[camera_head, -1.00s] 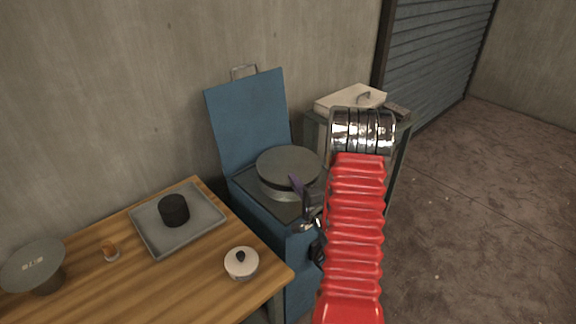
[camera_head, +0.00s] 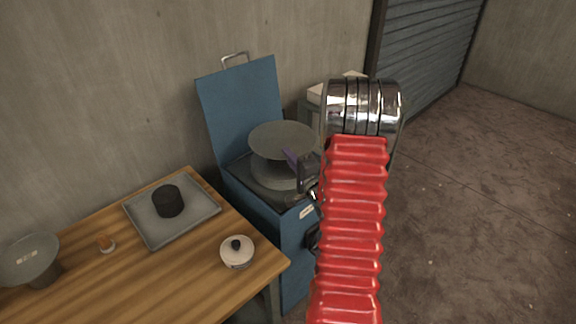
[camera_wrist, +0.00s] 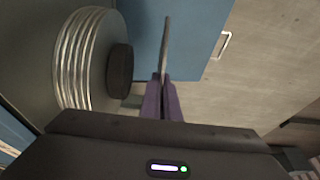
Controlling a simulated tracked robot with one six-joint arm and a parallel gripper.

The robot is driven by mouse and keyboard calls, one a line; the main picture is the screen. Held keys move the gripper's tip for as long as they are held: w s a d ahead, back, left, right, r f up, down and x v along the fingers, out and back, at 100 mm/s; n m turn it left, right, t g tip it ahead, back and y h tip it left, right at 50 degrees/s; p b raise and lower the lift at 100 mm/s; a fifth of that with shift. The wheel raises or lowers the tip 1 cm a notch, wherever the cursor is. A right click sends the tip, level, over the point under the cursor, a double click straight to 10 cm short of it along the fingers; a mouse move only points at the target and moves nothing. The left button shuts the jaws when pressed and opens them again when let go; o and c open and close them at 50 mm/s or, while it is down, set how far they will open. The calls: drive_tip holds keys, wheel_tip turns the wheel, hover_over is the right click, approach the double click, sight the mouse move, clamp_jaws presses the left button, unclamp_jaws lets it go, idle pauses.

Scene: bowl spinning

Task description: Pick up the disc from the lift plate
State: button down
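The disc (camera_head: 283,138) is a flat dark grey round sheet, raised above the blue machine in the head view. In the wrist view the disc (camera_wrist: 166,45) shows edge-on as a thin strip between the purple fingers. My gripper (camera_head: 292,158) is shut on its near right edge; the fingers (camera_wrist: 162,98) also show in the wrist view. The round silver-sided part (camera_wrist: 85,60), likely the lift plate, has a black hub (camera_wrist: 120,71). It is apart from the disc; in the head view it (camera_head: 270,177) is partly hidden below it.
The blue machine's raised lid (camera_head: 238,105) stands behind the disc. The wooden table (camera_head: 190,275) at left holds a grey tray (camera_head: 145,225) with a black cylinder (camera_head: 168,201), a white lidded pot (camera_head: 237,254) and a grey disc on a stand (camera_head: 30,258). Open floor lies right.

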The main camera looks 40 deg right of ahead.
drive_tip(key=shift+r, duration=1.85)
